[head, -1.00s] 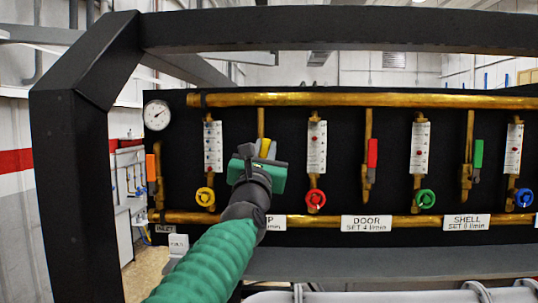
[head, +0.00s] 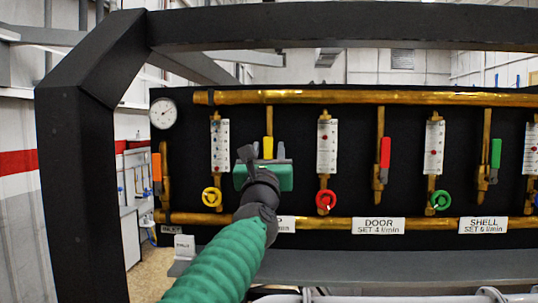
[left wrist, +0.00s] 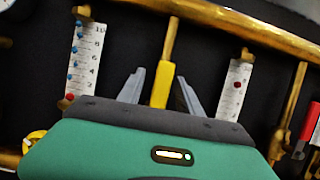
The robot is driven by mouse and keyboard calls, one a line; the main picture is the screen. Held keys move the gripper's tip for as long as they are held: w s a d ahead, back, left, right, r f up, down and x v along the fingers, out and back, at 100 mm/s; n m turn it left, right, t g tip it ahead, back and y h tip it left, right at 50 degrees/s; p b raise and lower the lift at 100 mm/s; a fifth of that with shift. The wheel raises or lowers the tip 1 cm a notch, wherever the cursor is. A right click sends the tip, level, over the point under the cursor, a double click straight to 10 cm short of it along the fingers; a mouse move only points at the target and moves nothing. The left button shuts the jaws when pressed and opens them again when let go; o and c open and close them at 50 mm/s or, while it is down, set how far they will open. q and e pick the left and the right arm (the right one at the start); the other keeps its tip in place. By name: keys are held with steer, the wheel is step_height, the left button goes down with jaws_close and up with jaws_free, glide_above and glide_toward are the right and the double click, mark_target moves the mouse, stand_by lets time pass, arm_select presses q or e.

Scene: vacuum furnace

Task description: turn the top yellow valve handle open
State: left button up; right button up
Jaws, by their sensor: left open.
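The yellow valve handle (head: 268,148) is an upright lever on a brass pipe, on the black panel, left of the middle in the head view. It also shows in the left wrist view (left wrist: 162,84), pointing down from its brass stem. My left gripper (head: 268,155) is open, its two grey fingers on either side of the handle. In the left wrist view, gaps show between the handle and both fingers (left wrist: 161,92). The handle's lower end is hidden behind the green gripper body. My right gripper is not in view.
A round yellow knob (head: 211,196) and a red knob (head: 326,200) sit low on either side, below white flow gauges (head: 327,146). An orange lever (head: 156,167) and a red lever (head: 385,152) stand further out. A black frame post (head: 85,190) rises at left.

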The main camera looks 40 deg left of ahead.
arm_select(q)
steer(key=shift+s+d, duration=0.15)
steer(key=shift+s, duration=0.25)
steer(key=b+v, duration=1.2)
steer(key=v, duration=0.3)
steer(key=shift+d+f, duration=0.35)
steer(key=shift+f, duration=0.15)
steer(key=shift+s, duration=0.25)
steer(key=shift+a, duration=0.1)
